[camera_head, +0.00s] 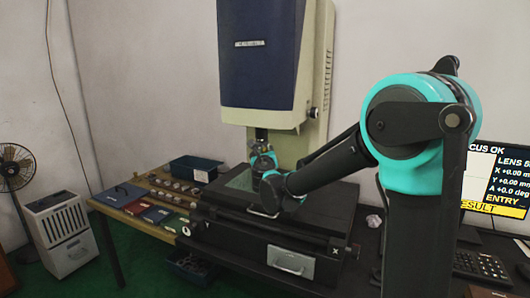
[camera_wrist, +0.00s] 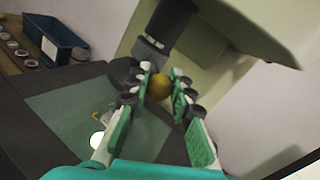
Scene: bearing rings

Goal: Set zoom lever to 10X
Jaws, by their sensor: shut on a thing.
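The zoom lever's round brass-coloured knob (camera_wrist: 160,87) sits between my fingertips in the wrist view, just below the dark lens barrel (camera_wrist: 165,35). My gripper (camera_wrist: 162,80) is closed on this knob, with a green-padded finger on each side. In the head view my gripper (camera_head: 264,165) is below the blue-fronted measuring head (camera_head: 260,60), above the stage. My own fingers and wrist hide the lever there. I cannot read any zoom mark on the lens. The monitor (camera_head: 497,180) shows a line starting "LENS 5", cut off at the picture's edge.
The dark stage (camera_head: 220,205) with its green glass plate (camera_wrist: 65,110) lies under my gripper. A wooden bench (camera_head: 120,207) on the left holds several rings, coloured folders and a dark blue bin (camera_head: 196,168). A keyboard (camera_head: 480,265) lies at the right.

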